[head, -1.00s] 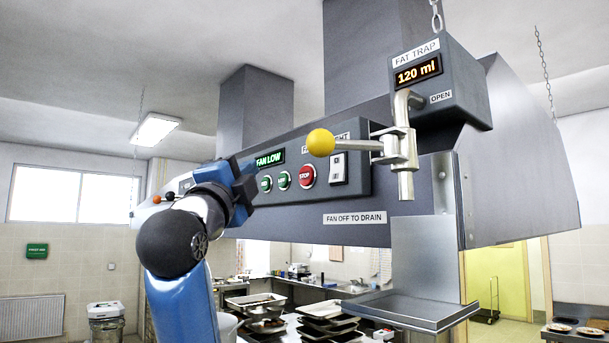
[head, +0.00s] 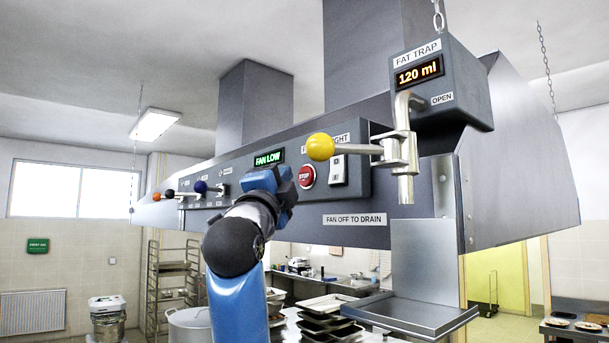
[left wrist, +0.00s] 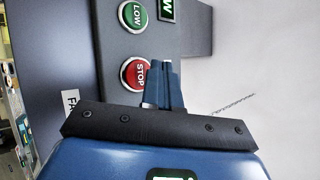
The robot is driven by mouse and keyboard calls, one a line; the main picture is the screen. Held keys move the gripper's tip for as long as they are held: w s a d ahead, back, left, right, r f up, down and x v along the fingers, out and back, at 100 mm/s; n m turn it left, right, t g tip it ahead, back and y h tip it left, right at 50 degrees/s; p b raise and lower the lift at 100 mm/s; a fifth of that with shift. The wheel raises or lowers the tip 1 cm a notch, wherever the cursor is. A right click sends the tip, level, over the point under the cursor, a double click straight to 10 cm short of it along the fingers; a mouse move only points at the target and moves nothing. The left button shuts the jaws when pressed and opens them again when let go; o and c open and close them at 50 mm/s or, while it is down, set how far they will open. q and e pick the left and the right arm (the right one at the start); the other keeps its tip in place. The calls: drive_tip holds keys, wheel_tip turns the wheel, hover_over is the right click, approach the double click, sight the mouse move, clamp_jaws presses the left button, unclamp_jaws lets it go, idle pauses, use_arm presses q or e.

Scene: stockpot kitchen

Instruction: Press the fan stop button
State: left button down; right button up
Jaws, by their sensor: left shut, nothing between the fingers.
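The red fan stop button (head: 306,176) is on the hood's control panel, left of the white light switch. It also shows in the left wrist view, marked STOP (left wrist: 131,75). My left gripper (head: 290,180) is in front of the panel, just left of the stop button in the head view, and hides the green buttons there. In the left wrist view my left fingers (left wrist: 166,68) are together and empty, and overlap the stop button's right edge. I cannot tell whether they touch the panel. The fan display (head: 268,158) reads FAN LOW. My right gripper is not in view.
A lever with a yellow knob (head: 320,146) juts out to the right of the button, by the fat trap box (head: 440,85) reading 120 ml. The light switch (head: 338,170) sits close by. A green LOW button (left wrist: 132,15) neighbours STOP. A drain tray (head: 410,313) hangs below.

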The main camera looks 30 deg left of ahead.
use_arm(q)
drive_tip(key=shift+w+d, duration=0.25)
drive_tip(key=shift+w, duration=0.35)
drive_tip(key=shift+w, duration=0.1)
idle(1.7)
drive_tip(key=shift+w+d, duration=0.15)
drive_tip(key=shift+w, duration=0.15)
drive_tip(key=shift+w+d, duration=0.15)
drive_tip(key=shift+w, duration=0.2)
idle(1.0)
drive_tip(key=shift+s, duration=0.1)
drive_tip(key=shift+s+a+b, duration=0.25)
drive_tip(key=shift+s+b, duration=0.05)
drive_tip(key=shift+s, duration=0.3)
drive_tip(key=shift+s, duration=0.1)
idle(0.3)
drive_tip(key=shift+s+a+b, duration=0.25)
drive_tip(key=shift+s+a, duration=0.1)
drive_tip(key=shift+s, duration=0.4)
drive_tip(key=shift+s+a+b, duration=0.3)
drive_tip(key=shift+s, duration=0.45)
drive_tip(key=shift+s+a+b, duration=0.25)
drive_tip(key=shift+s+a, duration=0.1)
drive_tip(key=shift+s, duration=0.4)
